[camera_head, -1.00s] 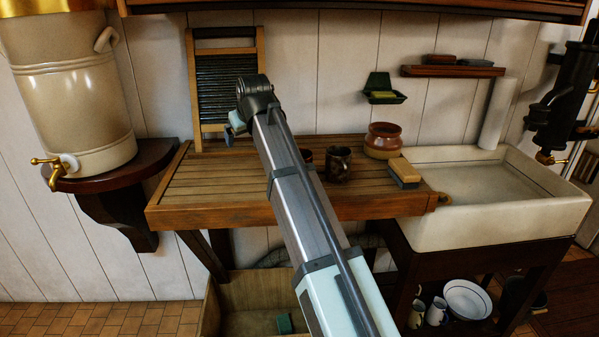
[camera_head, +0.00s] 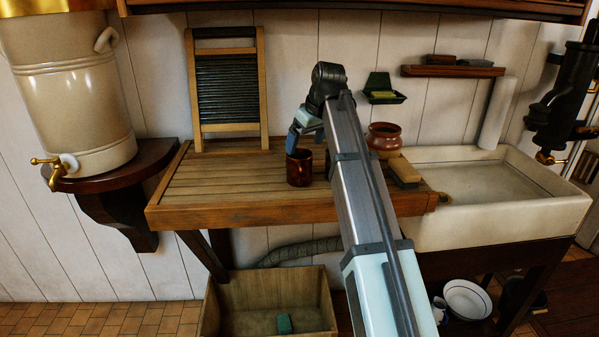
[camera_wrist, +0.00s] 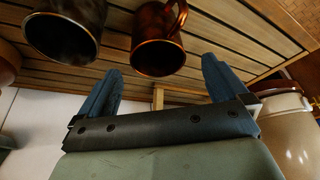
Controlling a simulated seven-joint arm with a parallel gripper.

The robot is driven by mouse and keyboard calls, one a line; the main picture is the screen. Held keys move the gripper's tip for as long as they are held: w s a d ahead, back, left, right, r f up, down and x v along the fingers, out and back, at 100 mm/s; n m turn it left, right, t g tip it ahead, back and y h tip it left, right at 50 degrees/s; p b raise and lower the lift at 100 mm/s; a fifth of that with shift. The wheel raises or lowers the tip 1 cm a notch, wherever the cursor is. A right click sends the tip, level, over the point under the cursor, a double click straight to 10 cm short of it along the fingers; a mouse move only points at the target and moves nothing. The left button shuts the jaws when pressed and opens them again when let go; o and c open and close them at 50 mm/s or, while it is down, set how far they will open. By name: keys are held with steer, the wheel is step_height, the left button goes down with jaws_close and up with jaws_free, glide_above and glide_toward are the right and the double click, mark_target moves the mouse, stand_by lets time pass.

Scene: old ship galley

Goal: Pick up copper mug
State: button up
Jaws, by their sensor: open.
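The copper mug (camera_head: 299,170) stands upright on the slatted wooden drainboard (camera_head: 215,190), just left of my arm in the head view. In the wrist view the copper mug (camera_wrist: 158,40) shows its shiny side, dark mouth and handle. My gripper (camera_head: 297,140) is just above the mug in the head view. In the wrist view its blue fingers (camera_wrist: 160,82) are spread apart and empty, with the copper mug beyond the gap between them. A second, darker mug (camera_wrist: 65,30) stands close beside it in the wrist view; my arm hides it in the head view.
A brown pot (camera_head: 383,138) and a brush (camera_head: 404,172) sit at the drainboard's right, by the white sink (camera_head: 500,220). A washboard (camera_head: 228,85) leans at the back. A large stoneware crock (camera_head: 75,110) stands left. The drainboard's left half is clear.

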steer(key=shift+w+x, duration=0.15)
steer(key=shift+x, duration=2.05)
steer(key=shift+w+x, duration=0.1)
steer(key=shift+x, duration=2.05)
steer(key=shift+d, duration=0.15)
steer(key=shift+r, duration=0.1)
steer(key=c, duration=0.9)
